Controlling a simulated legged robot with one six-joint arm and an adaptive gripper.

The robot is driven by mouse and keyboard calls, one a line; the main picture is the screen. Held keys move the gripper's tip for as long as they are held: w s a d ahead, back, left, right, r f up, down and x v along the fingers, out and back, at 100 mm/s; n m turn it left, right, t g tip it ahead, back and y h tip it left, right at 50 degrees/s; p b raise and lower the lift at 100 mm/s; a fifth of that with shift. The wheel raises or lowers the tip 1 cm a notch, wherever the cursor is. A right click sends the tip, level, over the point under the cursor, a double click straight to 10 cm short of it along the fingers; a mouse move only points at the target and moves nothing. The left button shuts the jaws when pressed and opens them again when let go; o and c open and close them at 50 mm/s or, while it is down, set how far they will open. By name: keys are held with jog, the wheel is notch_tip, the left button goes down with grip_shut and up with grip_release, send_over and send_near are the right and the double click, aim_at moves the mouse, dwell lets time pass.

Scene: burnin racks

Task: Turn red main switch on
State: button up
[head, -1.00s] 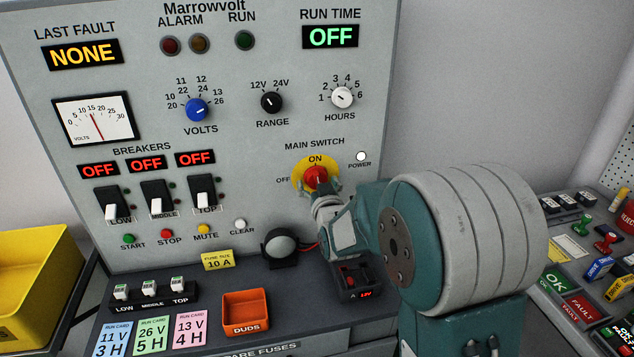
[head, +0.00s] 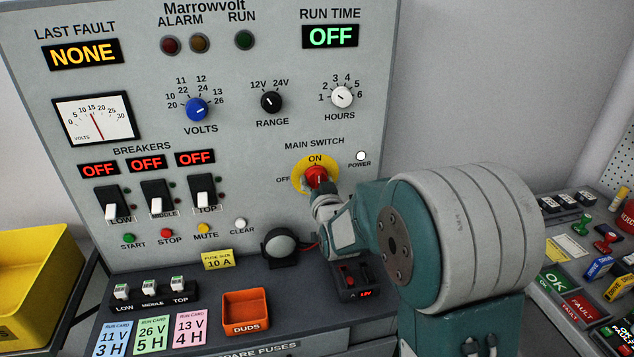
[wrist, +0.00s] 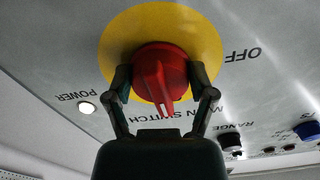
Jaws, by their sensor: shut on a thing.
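The red main switch knob (head: 317,177) sits on a yellow round plate (head: 299,168) on the grey panel, with ON printed above it and OFF to its left. My gripper (head: 319,187) is at the knob from below right. In the wrist view, its fingers (wrist: 160,80) are shut on the red knob (wrist: 160,66), one on each side. The knob's pale pointer line points down in that upside-down view, towards the MAIN SWITCH lettering and the panel's ON side. ON is hidden there. The power lamp (head: 361,156) looks white.
Left of the switch are breakers (head: 156,197) with red OFF displays. Above are the volts (head: 196,109), range (head: 271,102) and hours (head: 342,97) knobs. A round black-rimmed fitting (head: 281,244) and a small terminal box (head: 354,281) stand below, near my arm.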

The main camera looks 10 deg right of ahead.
dwell(0.3)
jog(key=o, duration=1.1)
jog(key=shift+c, duration=0.2)
jog(key=s, duration=1.2)
jog(key=shift+a, duration=0.1)
jog(key=s+r+n+g, duration=0.1)
jog(key=s+g, duration=1.1)
jog(key=s, duration=1.2)
jog(key=shift+s+r+n, duration=0.15)
jog(key=shift+r+n, duration=0.05)
jog(key=shift+n, duration=0.3)
